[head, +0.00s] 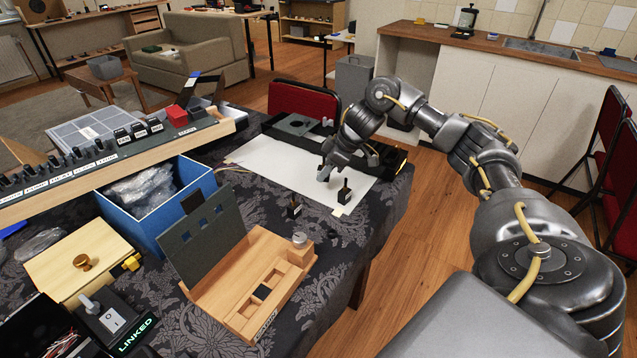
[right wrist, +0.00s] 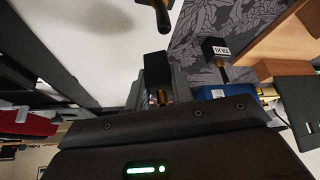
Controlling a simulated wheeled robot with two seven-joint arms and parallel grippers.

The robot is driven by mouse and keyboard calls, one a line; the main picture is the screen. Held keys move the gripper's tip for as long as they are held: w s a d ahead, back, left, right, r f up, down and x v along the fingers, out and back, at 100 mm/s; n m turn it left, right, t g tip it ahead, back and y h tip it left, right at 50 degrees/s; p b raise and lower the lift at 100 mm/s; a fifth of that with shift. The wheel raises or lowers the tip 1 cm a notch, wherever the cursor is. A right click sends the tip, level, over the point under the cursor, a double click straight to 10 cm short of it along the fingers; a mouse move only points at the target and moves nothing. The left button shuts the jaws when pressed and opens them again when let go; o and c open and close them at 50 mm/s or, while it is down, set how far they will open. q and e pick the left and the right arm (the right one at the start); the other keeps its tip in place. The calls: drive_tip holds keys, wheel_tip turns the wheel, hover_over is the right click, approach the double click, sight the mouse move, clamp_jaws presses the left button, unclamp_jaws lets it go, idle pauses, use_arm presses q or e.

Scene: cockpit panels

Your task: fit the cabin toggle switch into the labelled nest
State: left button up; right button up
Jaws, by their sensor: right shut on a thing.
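My right gripper (head: 326,174) is over the white sheet (head: 300,170) on the table. It is shut on a dark toggle switch (right wrist: 156,70) with a brass-coloured part, seen between the fingers in the right wrist view; no label shows on it. Two similar switches stand nearby: one (head: 345,192) near the sheet's edge, the other (head: 294,208) on the patterned cloth, with a white label in the wrist view (right wrist: 215,48). A wooden nest block (head: 225,295) with recesses, a dark square in one and a front label too small to read stands at front centre. My left gripper is out of view.
A grey panel (head: 182,252) with square holes stands upright behind the nest block. A blue box (head: 165,225) with clear plastic wrap is to its left.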

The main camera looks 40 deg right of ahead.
sight(313, 191)
drive_tip(key=shift+w+a+f, duration=0.1)
drive_tip(key=shift+w+f, duration=0.8)
drive_tip(key=shift+f, duration=0.2)
drive_tip(key=shift+w+f, duration=0.2)
drive_tip(key=shift+f, duration=1.55)
drive_tip(key=shift+f, duration=0.15)
drive_tip(key=o, duration=1)
